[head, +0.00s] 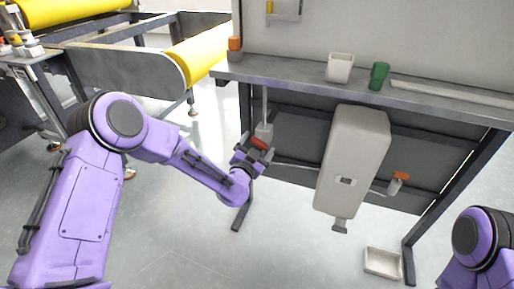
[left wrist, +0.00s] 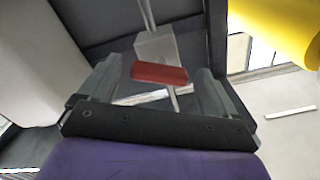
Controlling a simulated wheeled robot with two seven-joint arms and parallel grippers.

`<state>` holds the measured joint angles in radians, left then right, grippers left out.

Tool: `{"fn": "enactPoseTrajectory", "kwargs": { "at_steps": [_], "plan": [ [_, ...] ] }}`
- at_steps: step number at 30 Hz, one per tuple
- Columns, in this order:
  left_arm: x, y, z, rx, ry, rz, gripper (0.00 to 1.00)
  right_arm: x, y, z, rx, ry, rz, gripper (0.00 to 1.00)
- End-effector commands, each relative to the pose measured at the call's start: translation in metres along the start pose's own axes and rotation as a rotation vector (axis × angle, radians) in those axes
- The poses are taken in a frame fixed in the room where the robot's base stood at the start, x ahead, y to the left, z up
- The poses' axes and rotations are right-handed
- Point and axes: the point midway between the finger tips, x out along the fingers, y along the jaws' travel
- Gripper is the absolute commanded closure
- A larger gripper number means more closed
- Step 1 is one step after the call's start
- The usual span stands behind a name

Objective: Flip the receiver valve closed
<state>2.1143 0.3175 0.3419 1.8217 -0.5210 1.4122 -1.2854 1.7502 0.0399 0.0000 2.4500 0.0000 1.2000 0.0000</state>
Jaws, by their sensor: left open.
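A valve with a red handle (head: 259,143) and a grey block body (head: 264,130) sits on a thin vertical pipe under the bench. My left gripper (head: 255,154) is at this handle, from below and in front. In the left wrist view my open left gripper (left wrist: 155,88) has one finger on each side of the red handle (left wrist: 160,74), with gaps showing. A large beige receiver tank (head: 352,160) hangs under the bench to the right. A second valve with an orange handle (head: 401,175) is on the tank's right side. My right gripper is out of view.
The grey bench (head: 300,80) overhangs the valves. On it stand a white cup (head: 340,68), a green cup (head: 379,76) and an orange-topped item (head: 235,44). A white tray (head: 382,262) lies on the floor. A yellow-roller machine (head: 120,75) stands left.

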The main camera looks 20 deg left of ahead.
Motion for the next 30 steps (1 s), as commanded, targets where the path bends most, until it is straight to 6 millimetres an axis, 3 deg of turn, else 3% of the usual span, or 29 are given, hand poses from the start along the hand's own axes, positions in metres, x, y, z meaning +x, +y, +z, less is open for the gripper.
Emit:
{"fn": "enactPoseTrajectory", "kwargs": {
  "at_steps": [6,12,17,25,30],
  "plan": [
    [0.0006,0.0002,0.0003,0.000,-0.001,0.001,0.08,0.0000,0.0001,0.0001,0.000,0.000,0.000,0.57],
    [0.0004,0.0003,0.0004,0.000,-0.001,0.001,0.65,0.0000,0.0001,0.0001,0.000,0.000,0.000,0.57],
    [0.0003,0.0002,0.0000,-0.027,-0.001,0.001,0.65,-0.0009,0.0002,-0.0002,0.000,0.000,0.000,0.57],
    [0.0002,0.0001,-0.0004,-0.357,-0.001,0.001,0.65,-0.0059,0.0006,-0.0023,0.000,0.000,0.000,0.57],
    [0.0003,0.0000,0.0004,-0.477,-0.001,0.000,0.65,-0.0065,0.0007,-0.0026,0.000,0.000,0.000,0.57]
  ]
}}
